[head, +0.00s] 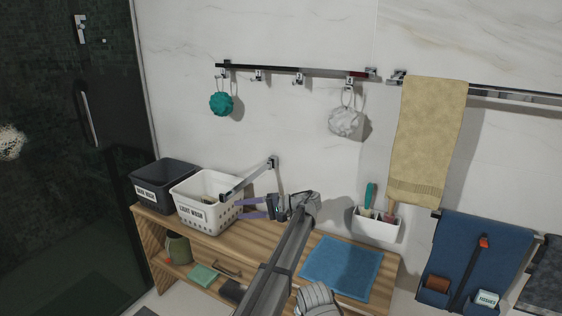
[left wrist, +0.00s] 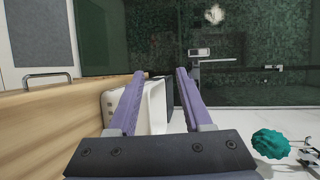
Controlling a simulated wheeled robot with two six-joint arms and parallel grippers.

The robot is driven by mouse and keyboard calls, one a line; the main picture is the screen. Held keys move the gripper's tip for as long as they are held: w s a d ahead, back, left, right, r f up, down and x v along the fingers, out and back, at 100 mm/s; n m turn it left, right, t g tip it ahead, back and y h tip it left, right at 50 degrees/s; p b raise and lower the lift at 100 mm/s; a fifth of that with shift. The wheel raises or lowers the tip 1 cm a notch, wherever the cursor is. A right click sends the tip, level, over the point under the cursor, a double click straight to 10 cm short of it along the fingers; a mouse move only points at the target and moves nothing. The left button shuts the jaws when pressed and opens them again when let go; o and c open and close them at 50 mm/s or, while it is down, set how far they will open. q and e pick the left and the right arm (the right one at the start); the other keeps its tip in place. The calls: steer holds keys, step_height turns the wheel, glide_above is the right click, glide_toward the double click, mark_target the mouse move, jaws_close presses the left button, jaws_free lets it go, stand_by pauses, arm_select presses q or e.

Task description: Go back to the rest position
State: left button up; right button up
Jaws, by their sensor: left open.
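My left gripper (head: 241,209) is open, its two purple fingers pointing left at the side of the white basket marked LIGHT WASH (head: 211,219). Nothing shows between the fingers in the head view. In the left wrist view the open fingers (left wrist: 160,74) frame the white basket (left wrist: 154,110), with the dark basket behind it; I cannot tell whether a fingertip touches the basket. My left arm crosses above the wooden bench (head: 259,244).
A dark basket (head: 161,186) stands left of the white one. A blue mat (head: 342,267) and a white caddy (head: 377,224) lie to the right. A rail (head: 300,70) holds a teal puff (head: 221,104) and a white puff (head: 346,122). A yellow towel (head: 432,135) hangs right.

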arm_select(q)
steer(key=s+a+f+h, duration=0.2)
steer(key=s+f+h, duration=0.5)
steer(key=s, duration=0.5)
steer(key=s+a+f+h, duration=0.2)
steer(key=s+f+h, duration=0.3)
steer(key=s+f, duration=0.6)
steer(key=s+d+m+h, duration=0.3)
steer(key=s+d, duration=1.1)
steer(key=d, duration=0.2)
step_height(320, 180, up, 16)
steer(key=p, duration=1.5)
steer(key=shift+w+a+p, duration=0.15)
steer(key=shift+a+p, duration=0.05)
steer(key=shift+p, duration=0.2)
